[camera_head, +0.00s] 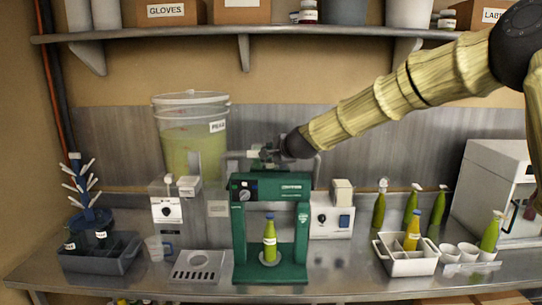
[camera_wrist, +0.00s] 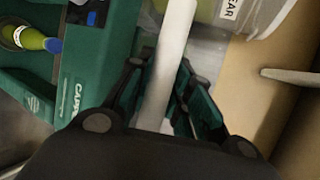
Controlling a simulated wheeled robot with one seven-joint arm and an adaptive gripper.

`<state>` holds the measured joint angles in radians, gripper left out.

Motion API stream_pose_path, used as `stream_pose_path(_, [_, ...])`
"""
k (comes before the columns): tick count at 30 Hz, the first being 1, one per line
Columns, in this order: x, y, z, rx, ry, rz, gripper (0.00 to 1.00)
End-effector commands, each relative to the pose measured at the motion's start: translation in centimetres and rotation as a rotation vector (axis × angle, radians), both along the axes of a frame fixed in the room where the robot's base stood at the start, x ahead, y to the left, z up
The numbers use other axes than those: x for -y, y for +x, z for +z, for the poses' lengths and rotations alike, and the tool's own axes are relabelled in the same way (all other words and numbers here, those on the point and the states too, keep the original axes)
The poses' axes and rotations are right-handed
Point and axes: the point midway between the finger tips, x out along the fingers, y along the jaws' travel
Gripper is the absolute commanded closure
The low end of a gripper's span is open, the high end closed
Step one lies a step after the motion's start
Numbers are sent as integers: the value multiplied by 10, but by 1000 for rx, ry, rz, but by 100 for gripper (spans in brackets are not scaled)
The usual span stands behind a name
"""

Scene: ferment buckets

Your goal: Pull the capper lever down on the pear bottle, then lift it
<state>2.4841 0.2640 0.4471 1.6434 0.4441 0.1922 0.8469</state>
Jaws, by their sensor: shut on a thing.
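The green capper (camera_head: 243,225) stands on the steel bench, in the middle of the head view. A green bottle with a blue cap (camera_head: 270,243) stands upright on its base between the posts; it also shows at the left of the wrist view (camera_wrist: 28,38). The pale grey capper lever (camera_wrist: 170,55) runs between my fingers in the wrist view. My gripper (camera_head: 264,155) is above the capper's top and shut on the lever, which also shows as a light bar in the head view (camera_head: 236,154). The lever's pivot is hidden.
A clear bucket of green liquid labelled PEAR (camera_head: 190,140) stands behind left. A bottle tree (camera_head: 90,200) is at left. A white crate (camera_head: 408,260) with an orange bottle and several green bottles stand at right. A loaded shelf (camera_head: 240,32) runs above.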

Motion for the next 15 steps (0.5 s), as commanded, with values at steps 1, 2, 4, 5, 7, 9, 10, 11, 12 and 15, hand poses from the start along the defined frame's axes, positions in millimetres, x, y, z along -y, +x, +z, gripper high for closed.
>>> stream_pose_path(1, [1, 1, 4, 7, 1, -3, 100])
stream_pose_path(2, [1, 1, 5, 7, 1, -3, 100])
stream_pose_path(4, [1, 1, 5, 7, 1, -3, 66])
stream_pose_path(5, [1, 1, 5, 7, 1, -3, 61])
stream_pose_path(7, [1, 1, 4, 5, 2, -3, 57])
stream_pose_path(9, [1, 1, 3, 5, 1, -2, 57])
stream_pose_path(10, [1, 1, 3, 4, 2, -2, 57])
stream_pose_path(11, [1, 1, 3, 4, 1, -2, 57])
stream_pose_path(12, [1, 1, 3, 4, 1, -2, 57])
stream_pose_path(15, [1, 0, 2, 3, 0, -1, 57])
